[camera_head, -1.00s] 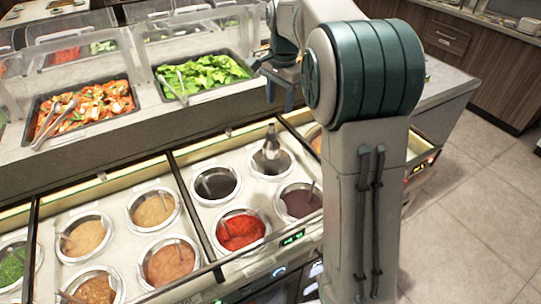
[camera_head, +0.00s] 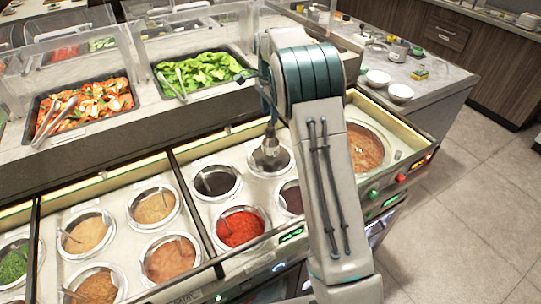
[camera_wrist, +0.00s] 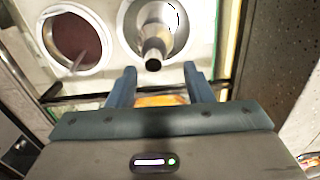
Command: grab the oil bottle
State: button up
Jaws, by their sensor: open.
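The oil bottle (camera_head: 270,150) is a grey bottle with a narrow dark neck, standing in a round metal well of the sauce counter. In the wrist view the bottle (camera_wrist: 155,38) shows at top centre, its dark spout end toward the camera. My gripper (camera_wrist: 160,80) is open, its two blue fingers apart with the bottle just beyond the fingertips, roughly centred between them. Nothing is held. In the head view my gripper (camera_head: 268,108) is just above the bottle, partly hidden by my arm.
Wells of dark sauce (camera_head: 217,181) and red sauce (camera_head: 240,228) lie beside the bottle's well. A wide brown sauce well (camera_head: 366,150) is to the right. Trays of lettuce (camera_head: 200,70) and mixed vegetables (camera_head: 85,105) sit behind. White bowls (camera_head: 400,92) stand on the back counter.

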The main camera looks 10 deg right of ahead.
aim_at(270, 127)
jog(key=f, duration=0.3)
jog(key=f+p, duration=0.1)
jog(key=f, duration=0.1)
jog(key=shift+s+d+f, duration=0.1)
jog(key=shift+s+f, duration=0.2)
jog(key=shift+s, duration=0.1)
jog(key=shift+f, duration=0.4)
jog(key=shift+c, duration=0.3)
grip_shut()
